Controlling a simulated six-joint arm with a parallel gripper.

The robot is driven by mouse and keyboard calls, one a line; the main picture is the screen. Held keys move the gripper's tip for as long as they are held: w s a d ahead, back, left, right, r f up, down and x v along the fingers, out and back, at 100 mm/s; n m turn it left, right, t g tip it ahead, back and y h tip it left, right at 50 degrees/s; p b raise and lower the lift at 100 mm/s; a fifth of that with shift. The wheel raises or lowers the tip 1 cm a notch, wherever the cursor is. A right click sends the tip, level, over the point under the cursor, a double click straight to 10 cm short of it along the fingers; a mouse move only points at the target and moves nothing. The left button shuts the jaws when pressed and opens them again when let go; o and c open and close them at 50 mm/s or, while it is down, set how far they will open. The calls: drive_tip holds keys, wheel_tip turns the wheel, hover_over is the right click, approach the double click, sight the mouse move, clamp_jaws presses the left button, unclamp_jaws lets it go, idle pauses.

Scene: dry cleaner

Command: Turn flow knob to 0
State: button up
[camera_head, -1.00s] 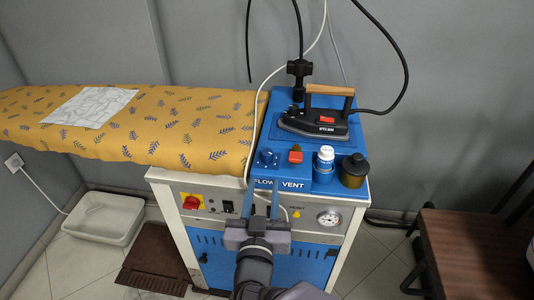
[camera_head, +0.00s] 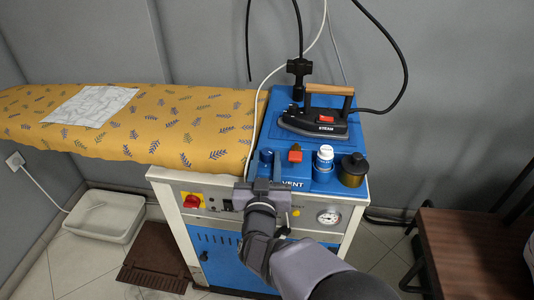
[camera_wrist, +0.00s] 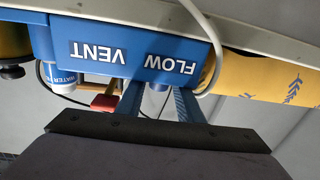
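The blue flow knob (camera_head: 266,156) stands at the front left of the blue control panel, beside the red vent control (camera_head: 295,154). My gripper (camera_head: 264,160) reaches up from the front, with one finger on each side of the knob. The fingers look apart, and I cannot tell whether they touch it. In the wrist view, the two blue fingers (camera_wrist: 158,98) are spread, with part of the knob (camera_wrist: 157,87) between them. The FLOW label (camera_wrist: 172,66) shows upside down there. The gripper hides it in the head view. The knob's pointer and setting are not readable.
A steam iron (camera_head: 318,120) sits behind. A white cable (camera_head: 253,140) runs just left of the knob. The patterned ironing board (camera_head: 190,125) is at left.

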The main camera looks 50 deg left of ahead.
drive_tip(key=shift+x, duration=1.15)
drive_tip(key=c, duration=0.8)
drive_tip(key=shift+w+n+g+y+b, duration=0.1)
drive_tip(key=shift+n+g+y+b, duration=0.2)
drive_tip(key=shift+g+b, duration=0.15)
drive_tip(key=shift+f+n+g+y+b, duration=0.1)
drive_tip(key=shift+n+g+y+b, duration=0.4)
drive_tip(key=shift+b, duration=0.4)
drive_tip(key=n+g+y+b, duration=0.2)
drive_tip(key=n+g+b, duration=0.1)
drive_tip(key=g, duration=0.1)
drive_tip(key=shift+b, duration=0.4)
drive_tip(key=shift+r, duration=0.25)
